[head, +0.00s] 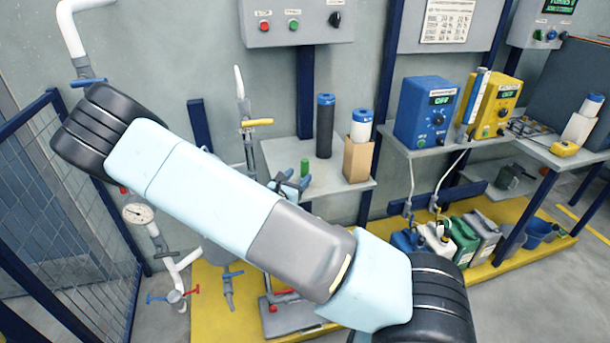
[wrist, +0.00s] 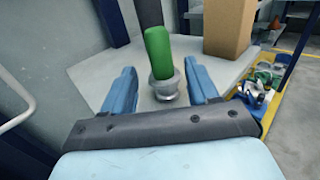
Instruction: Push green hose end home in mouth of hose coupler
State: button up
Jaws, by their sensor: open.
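The green hose end (wrist: 158,48) stands in or at the mouth of the grey metal hose coupler (wrist: 164,88) in the wrist view. It leans slightly there, and I cannot tell how deep it sits. The top of the green hose end also shows in the head view (head: 304,167), on the wall shelf. My gripper (wrist: 158,75) is open, with one blue finger on each side of the coupler and gaps between. In the head view my gripper (head: 290,183) is at the shelf's left part, partly hidden by my arm. The coupler cannot be made out there.
On the shelf (head: 335,190) behind the hose end stand a dark cylinder (head: 325,128) and a cardboard box (head: 357,160) with a white cylinder in it. Pipes with valves (head: 160,235) are at the left. Jugs (head: 440,238) stand on the yellow platform at the right.

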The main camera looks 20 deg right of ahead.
aim_at(303, 173)
jog(key=shift+f+x, duration=0.2)
jog(key=shift+x, duration=2.4)
grip_shut()
